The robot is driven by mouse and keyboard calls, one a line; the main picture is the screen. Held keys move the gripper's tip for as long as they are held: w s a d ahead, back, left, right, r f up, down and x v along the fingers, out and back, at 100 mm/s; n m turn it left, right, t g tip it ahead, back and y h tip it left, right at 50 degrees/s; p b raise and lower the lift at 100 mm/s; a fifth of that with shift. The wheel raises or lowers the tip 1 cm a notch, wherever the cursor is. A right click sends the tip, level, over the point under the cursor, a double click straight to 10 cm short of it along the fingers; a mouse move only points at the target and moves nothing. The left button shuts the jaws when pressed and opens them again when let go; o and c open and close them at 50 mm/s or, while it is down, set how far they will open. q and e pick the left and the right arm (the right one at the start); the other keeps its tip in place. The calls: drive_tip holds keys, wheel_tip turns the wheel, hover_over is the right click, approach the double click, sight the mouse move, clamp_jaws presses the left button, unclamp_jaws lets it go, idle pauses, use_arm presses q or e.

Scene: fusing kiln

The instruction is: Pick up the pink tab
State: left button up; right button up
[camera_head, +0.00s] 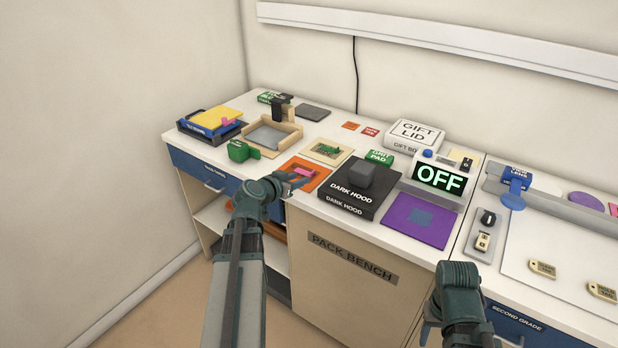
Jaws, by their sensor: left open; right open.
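A small pink piece (304,171) lies on the orange mat (318,165) near the front edge of the pack bench. Another small pink tab (228,121) shows by the blue box with a yellow sheet at the back left. I cannot tell from this view which one is the pink tab. My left gripper (297,183) is open, over the front of the orange mat and close to the pink piece there; I cannot tell if they touch. My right gripper (428,326) is open, low in front of the bench, mostly hidden behind its own wrist.
A black dark hood (345,197) stands right of the orange mat, with a purple mat (402,225) beyond it. An OFF display (440,178) is at the right.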

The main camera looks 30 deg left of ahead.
sight(313, 172)
use_arm(q)
drive_tip(key=shift+b+x, duration=0.45)
drive_tip(key=shift+x, duration=1.45)
drive_tip(key=b+x, duration=0.1)
drive_tip(key=x, duration=0.4)
drive_tip(key=shift+w+a+b, duration=0.1)
drive_tip(key=shift+w+b, duration=0.05)
drive_tip(key=shift+b, duration=0.25)
drive_tip(key=shift+r, duration=0.1)
clamp_jaws()
